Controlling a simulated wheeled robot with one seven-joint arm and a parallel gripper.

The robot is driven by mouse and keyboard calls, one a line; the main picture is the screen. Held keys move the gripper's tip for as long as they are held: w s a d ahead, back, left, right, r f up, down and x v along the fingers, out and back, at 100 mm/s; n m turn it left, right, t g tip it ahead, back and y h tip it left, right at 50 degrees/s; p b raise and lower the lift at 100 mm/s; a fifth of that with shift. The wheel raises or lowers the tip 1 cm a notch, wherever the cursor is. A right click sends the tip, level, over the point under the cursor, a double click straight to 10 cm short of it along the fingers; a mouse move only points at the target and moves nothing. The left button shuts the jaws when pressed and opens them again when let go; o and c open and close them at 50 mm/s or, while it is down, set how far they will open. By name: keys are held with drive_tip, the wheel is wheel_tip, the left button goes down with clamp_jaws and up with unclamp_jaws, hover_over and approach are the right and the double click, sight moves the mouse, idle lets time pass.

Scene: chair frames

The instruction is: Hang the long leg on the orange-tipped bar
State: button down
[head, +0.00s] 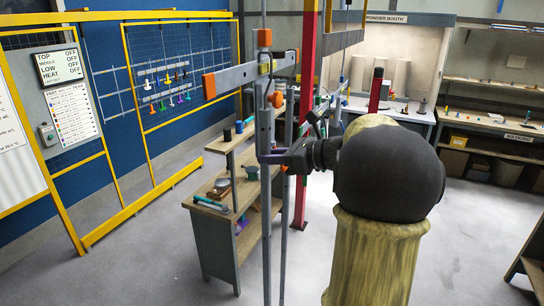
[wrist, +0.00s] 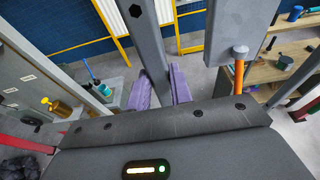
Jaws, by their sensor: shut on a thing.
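My gripper (head: 272,157) is shut on the long leg (head: 266,212), a slim grey upright bar, near the middle of the head view. In the wrist view the purple fingers (wrist: 161,88) close around the grey leg (wrist: 152,48), which has a dark hexagonal hole near its upper end. A grey horizontal bar (head: 238,76) with an orange end faces left, close to the leg's upper part. Whether the leg touches this bar I cannot tell. Other orange ends show above it and to its right.
A workbench (head: 215,205) with tools stands behind the leg. A red post (head: 306,120) rises behind my arm. A yellow-framed mesh fence (head: 135,110) stands at left. In the wrist view an orange rod with a grey cap (wrist: 239,68) is right of the leg. Open floor lies at left.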

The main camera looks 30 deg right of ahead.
drive_tip(key=shift+w+a+r, duration=0.1)
drive_tip(key=shift+w+a, duration=0.4)
drive_tip(key=shift+w, duration=0.25)
drive_tip(key=shift+w+a, duration=0.45)
drive_tip(key=shift+w, duration=0.25)
idle(0.8)
drive_tip(key=shift+w+a, duration=0.1)
drive_tip(key=shift+a, duration=0.2)
drive_tip(key=shift+w+d, duration=0.1)
drive_tip(key=shift+w+a, duration=0.1)
drive_tip(key=shift+a, duration=0.1)
idle(0.3)
drive_tip(key=shift+w+a, duration=0.15)
drive_tip(key=shift+w, duration=0.15)
drive_tip(key=shift+w+a, duration=0.2)
idle(0.3)
